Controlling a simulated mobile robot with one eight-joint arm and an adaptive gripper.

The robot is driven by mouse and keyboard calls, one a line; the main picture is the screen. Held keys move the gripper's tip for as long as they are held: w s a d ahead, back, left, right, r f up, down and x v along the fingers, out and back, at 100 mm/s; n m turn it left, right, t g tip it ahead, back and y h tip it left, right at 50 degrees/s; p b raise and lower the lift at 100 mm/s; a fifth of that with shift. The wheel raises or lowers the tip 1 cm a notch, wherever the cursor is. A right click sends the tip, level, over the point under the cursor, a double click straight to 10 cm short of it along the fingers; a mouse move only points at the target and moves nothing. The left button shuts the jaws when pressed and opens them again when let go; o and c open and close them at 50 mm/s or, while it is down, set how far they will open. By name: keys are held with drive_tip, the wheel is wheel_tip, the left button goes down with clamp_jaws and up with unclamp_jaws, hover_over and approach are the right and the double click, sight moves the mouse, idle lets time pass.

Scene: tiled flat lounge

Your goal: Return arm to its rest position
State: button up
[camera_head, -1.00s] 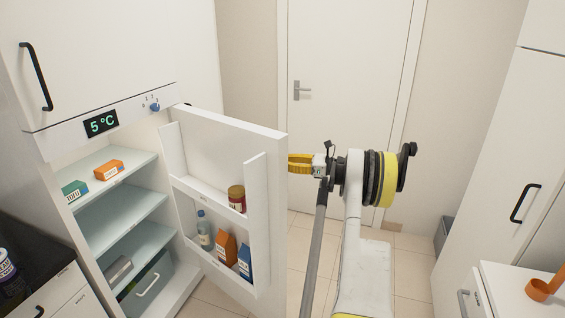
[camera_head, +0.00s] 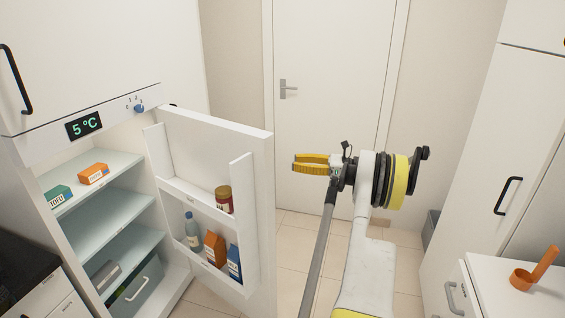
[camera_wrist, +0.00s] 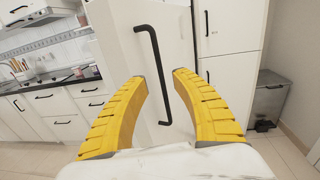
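My gripper (camera_head: 295,163) shows in the head view just right of the open fridge door (camera_head: 263,200), with its yellow fingers pointing left. In the wrist view my gripper (camera_wrist: 156,76) has its two fingers wide apart, with nothing between the tips. A white door panel with a long black handle (camera_wrist: 153,75) lies beyond the fingers, apart from them as far as I can tell. My white arm is folded in front of my body at the right of the head view.
The open fridge holds cartons on a shelf (camera_head: 118,160); its door racks hold a jar (camera_head: 224,199), bottle (camera_head: 192,232) and cartons. A white counter (camera_head: 535,300) with an orange object (camera_head: 535,272) stands at right. Tiled floor is clear toward the closed door (camera_head: 330,60).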

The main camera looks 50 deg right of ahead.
drive_tip(key=shift+v, duration=1)
